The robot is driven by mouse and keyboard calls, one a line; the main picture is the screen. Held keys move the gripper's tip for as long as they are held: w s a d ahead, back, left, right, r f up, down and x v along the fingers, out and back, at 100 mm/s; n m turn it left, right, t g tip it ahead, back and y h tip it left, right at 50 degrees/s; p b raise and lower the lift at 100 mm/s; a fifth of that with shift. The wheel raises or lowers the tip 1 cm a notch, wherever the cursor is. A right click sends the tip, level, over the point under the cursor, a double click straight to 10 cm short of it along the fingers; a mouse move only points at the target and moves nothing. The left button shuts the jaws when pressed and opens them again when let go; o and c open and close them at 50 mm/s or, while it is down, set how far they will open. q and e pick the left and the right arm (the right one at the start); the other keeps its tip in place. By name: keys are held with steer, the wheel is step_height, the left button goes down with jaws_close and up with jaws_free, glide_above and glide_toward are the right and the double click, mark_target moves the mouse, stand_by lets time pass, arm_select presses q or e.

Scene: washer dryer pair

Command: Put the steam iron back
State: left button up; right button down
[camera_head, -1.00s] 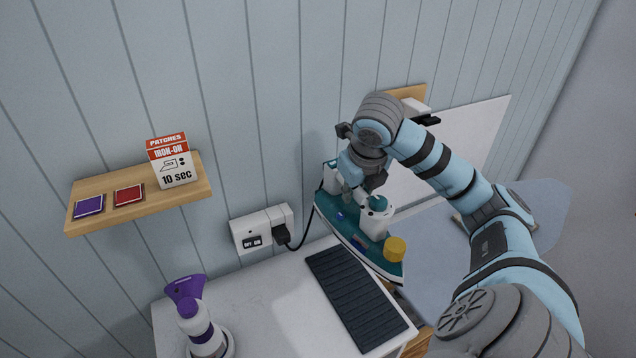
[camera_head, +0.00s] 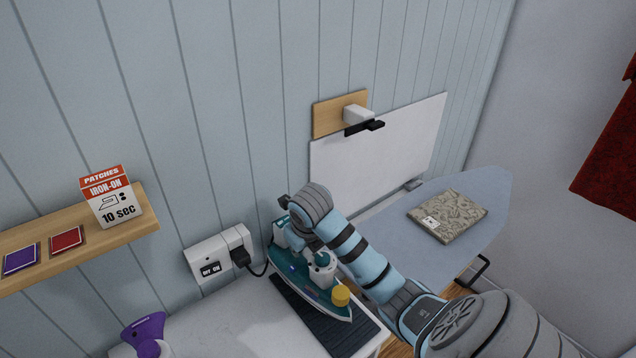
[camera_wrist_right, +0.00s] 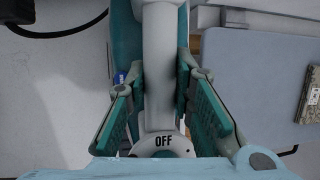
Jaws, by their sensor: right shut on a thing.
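The steam iron (camera_head: 322,294) has a teal body, a white handle and a yellow cap. It lies roughly level over the dark ribbed mat (camera_head: 357,337) on the white top. I cannot tell whether it touches the mat. My right gripper (camera_head: 296,236) is shut on the iron's white handle. In the right wrist view, the teal finger pads of the right gripper (camera_wrist_right: 165,105) press on both sides of the handle (camera_wrist_right: 160,62), and the dial below reads OFF. The gripper hides part of the iron. My left gripper is out of view.
A wall socket (camera_head: 208,257) with a black plug and cord is left of the iron. A purple-and-white bottle (camera_head: 146,332) stands at the front left. A shelf (camera_head: 130,222) holds a patches box. The ironing board (camera_head: 398,240) with a folded cloth (camera_head: 447,215) is at right.

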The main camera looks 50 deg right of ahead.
mark_target(315, 284)
steer(key=shift+d+f+b, duration=0.1)
steer(key=shift+f+b, duration=0.2)
steer(key=shift+f, duration=0.3)
steer(key=f+b, duration=0.1)
steer(key=s+f+b, duration=0.2)
steer(key=shift+d+f+b, duration=0.25)
steer(key=shift+b, duration=0.05)
steer(key=shift+f, duration=0.3)
steer(key=shift+w+a+r, duration=0.15)
steer(key=shift+w+r, duration=0.05)
steer(key=shift+r, duration=0.05)
steer(key=c, duration=1.6)
jaws_free()
steer(key=shift+o, duration=1)
steer(key=shift+w+f, duration=0.1)
steer(key=shift+w, duration=0.05)
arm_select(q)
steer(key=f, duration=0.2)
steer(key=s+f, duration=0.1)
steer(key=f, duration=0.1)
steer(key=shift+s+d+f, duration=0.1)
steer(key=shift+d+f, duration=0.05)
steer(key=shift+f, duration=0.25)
